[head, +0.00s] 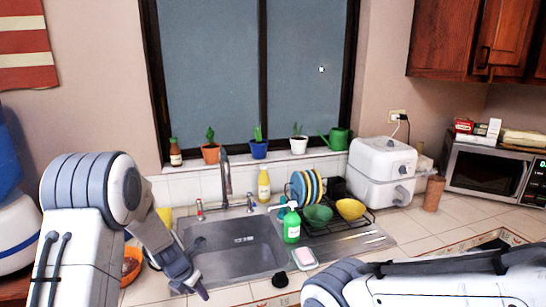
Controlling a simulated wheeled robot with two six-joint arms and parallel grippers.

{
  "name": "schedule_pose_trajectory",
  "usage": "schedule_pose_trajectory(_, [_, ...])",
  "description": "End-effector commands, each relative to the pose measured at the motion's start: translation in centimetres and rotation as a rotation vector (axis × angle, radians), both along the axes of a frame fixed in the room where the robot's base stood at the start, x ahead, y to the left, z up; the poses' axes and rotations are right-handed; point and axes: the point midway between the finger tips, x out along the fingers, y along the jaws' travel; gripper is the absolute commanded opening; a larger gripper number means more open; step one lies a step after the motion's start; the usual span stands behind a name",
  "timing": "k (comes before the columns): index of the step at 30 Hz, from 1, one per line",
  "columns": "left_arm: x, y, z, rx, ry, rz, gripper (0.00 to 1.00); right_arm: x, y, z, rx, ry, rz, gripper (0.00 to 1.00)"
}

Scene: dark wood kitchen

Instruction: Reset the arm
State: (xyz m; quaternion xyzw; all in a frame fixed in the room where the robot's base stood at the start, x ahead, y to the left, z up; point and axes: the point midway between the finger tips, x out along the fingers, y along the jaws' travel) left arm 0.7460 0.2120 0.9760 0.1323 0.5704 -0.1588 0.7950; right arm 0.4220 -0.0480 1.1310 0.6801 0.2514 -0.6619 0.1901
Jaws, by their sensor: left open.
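My left arm comes in at the left, bends at a large grey-ringed joint and reaches down to the sink's front left edge. My left gripper (188,280) points down at the front left of the steel sink (243,256). It is open, and I see nothing held in it. Its fingertips show small and edge-on, and I cannot tell whether they touch the rim. My right arm lies across the bottom right corner, its white links nearly level. The right gripper is not in view.
An orange bowl (131,265) is behind my left arm. A white air fryer (381,172) and microwave (494,173) stand further right. Counter tiles between them are mostly clear.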

Motion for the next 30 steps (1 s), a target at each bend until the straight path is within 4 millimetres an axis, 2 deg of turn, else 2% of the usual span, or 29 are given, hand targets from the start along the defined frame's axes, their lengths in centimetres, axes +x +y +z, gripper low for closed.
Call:
schedule_pose_trajectory(8, [-2.2,-4.9,1.9,0.064,-0.021,-0.383,0.46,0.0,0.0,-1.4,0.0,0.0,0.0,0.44])
schedule_pose_trajectory(14, [-5.9,-10.1,3.7,0.139,-0.053,-0.839,0.46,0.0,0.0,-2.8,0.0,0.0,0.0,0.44])
schedule_pose_trajectory(17, [-9.1,-13.2,4.8,0.193,-0.084,-1.163,0.46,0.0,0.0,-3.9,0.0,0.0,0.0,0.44])
schedule_pose_trajectory(22, [-17.7,-17.6,6.2,0.315,-0.17,-1.915,0.46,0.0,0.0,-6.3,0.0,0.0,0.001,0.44])
schedule_pose_trajectory(24, [-21.5,-18.3,6.4,0.365,-0.212,-2.232,0.46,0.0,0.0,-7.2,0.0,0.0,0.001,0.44])
schedule_pose_trajectory(27, [-26.1,-18.3,6.4,0.423,-0.271,-2.638,0.46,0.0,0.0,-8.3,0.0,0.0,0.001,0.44])
schedule_pose_trajectory(30, [-29.4,-17.6,6.2,0.464,-0.321,-2.953,0.46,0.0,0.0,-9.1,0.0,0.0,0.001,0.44])
